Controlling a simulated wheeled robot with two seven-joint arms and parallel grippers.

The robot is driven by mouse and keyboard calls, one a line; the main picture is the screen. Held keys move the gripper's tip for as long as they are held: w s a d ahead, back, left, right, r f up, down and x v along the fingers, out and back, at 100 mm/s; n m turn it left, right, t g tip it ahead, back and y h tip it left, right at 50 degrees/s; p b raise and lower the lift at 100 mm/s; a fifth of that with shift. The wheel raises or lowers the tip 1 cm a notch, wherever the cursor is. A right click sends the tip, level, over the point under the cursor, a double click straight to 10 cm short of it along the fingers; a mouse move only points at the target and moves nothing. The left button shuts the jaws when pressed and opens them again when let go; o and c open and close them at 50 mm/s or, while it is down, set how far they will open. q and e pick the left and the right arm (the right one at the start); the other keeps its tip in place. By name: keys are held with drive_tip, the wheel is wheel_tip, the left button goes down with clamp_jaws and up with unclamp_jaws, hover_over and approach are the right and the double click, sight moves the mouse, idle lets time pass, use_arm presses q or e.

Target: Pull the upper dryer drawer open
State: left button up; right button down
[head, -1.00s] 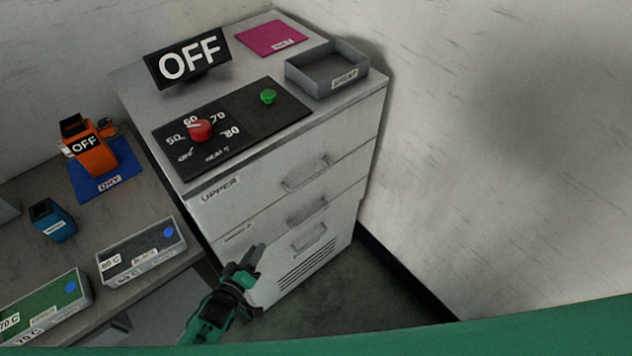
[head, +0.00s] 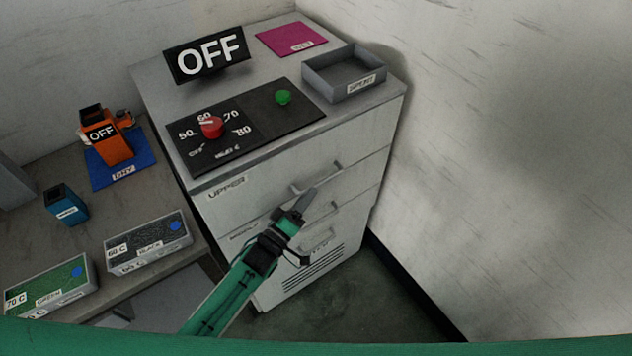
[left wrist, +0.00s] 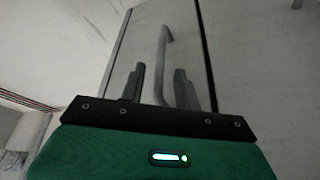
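The upper drawer (head: 262,192), labelled UPPER, is shut in the grey dryer cabinet. Its grey bar handle (head: 318,179) shows in the head view. My left gripper (head: 306,199) is in front of the cabinet, its tips just below and left of that handle in the picture. In the left wrist view my left gripper (left wrist: 160,85) is open, and a bar handle (left wrist: 163,55) shows between its two fingers; it is not closed on it. Whether the fingers reach around the bar is hard to tell. My right gripper is not in view.
Two lower drawer handles sit below, the middle one (head: 318,212) close under my left gripper. On the cabinet top are an OFF display (head: 207,56), a control panel (head: 246,124) and a grey tray (head: 345,85). A side table with bins is left; a wall (head: 510,160) is right.

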sight(316, 184)
use_arm(q)
drive_tip(key=shift+p+x, duration=0.3)
drive_tip(key=shift+x, duration=1.9)
drive_tip(key=shift+c, duration=0.2)
clamp_jaws()
